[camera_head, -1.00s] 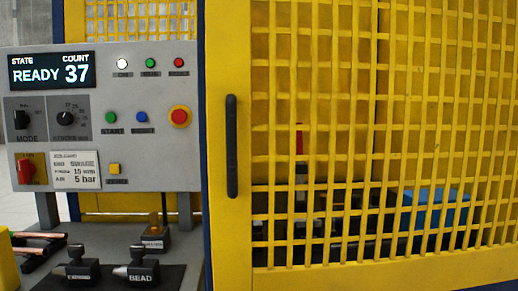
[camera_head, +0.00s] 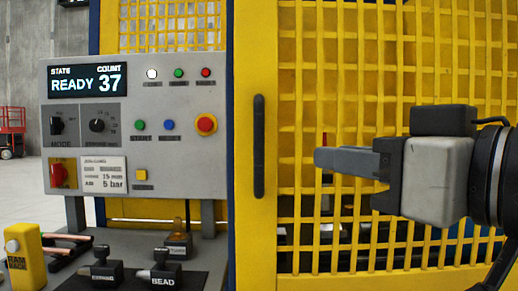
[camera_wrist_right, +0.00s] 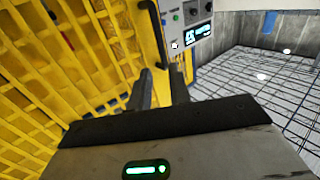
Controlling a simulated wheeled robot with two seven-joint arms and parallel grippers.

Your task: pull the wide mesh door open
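The wide yellow mesh door (camera_head: 390,75) fills the right of the head view and looks closed. Its black vertical bar handle (camera_head: 259,147) is on the door's left frame. My right gripper (camera_head: 325,158) is in front of the mesh, to the right of the handle, with its fingers pointing left. In the right wrist view my gripper (camera_wrist_right: 162,82) has its two fingers apart with nothing between them. The handle (camera_wrist_right: 153,33) shows beyond the fingertips, apart from them. My left gripper is not in view.
A grey control panel (camera_head: 187,85) reading READY 37 stands left of the door. Below it, a dark bench holds black tool blocks (camera_head: 164,268), copper tubes (camera_head: 75,258) and a yellow block (camera_head: 28,255).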

